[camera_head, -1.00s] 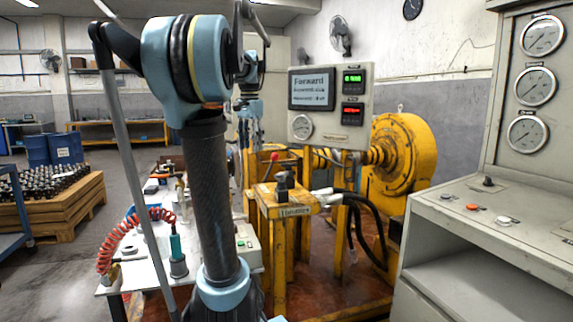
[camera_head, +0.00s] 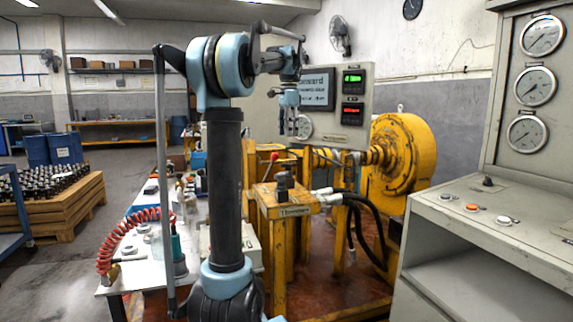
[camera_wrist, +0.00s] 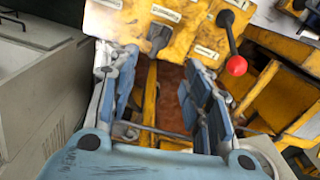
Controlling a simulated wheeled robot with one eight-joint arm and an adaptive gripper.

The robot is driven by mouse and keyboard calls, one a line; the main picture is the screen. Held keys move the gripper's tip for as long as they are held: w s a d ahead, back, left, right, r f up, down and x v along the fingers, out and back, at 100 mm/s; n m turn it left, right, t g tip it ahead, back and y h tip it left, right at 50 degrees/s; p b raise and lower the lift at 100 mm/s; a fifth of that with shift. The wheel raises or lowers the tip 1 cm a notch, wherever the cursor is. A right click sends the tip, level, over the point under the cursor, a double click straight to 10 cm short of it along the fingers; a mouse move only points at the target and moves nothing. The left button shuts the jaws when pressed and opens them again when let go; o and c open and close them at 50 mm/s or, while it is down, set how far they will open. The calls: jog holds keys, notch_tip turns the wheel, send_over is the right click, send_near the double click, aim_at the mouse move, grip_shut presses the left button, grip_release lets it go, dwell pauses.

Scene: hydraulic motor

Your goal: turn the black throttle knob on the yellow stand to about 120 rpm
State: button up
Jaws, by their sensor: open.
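The black throttle knob (camera_head: 282,181) stands on top of the yellow stand (camera_head: 284,211), above its front label. In the wrist view the dark knob (camera_wrist: 158,38) shows at the upper middle, on the yellow stand top (camera_wrist: 115,22), between and beyond my fingers. My gripper (camera_head: 290,132) points down, above the knob in the head view and apart from it. Its two fingers (camera_wrist: 160,68) are spread with nothing between them. The grey panel (camera_head: 353,131) carries a green readout (camera_head: 353,78) and a red readout (camera_head: 352,110); their digits are too small to read.
A red-ball lever (camera_wrist: 236,64) rises right of the knob in the wrist view. Black hoses (camera_head: 368,205) leave the stand's right side. A grey console (camera_head: 470,215) stands at right. A white table (camera_head: 130,277) with a red coiled hose stands at left.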

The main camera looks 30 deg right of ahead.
aim_at(288, 167)
notch_tip(288, 167, down, 13)
jog(key=shift+f, duration=0.1)
dwell(0.4)
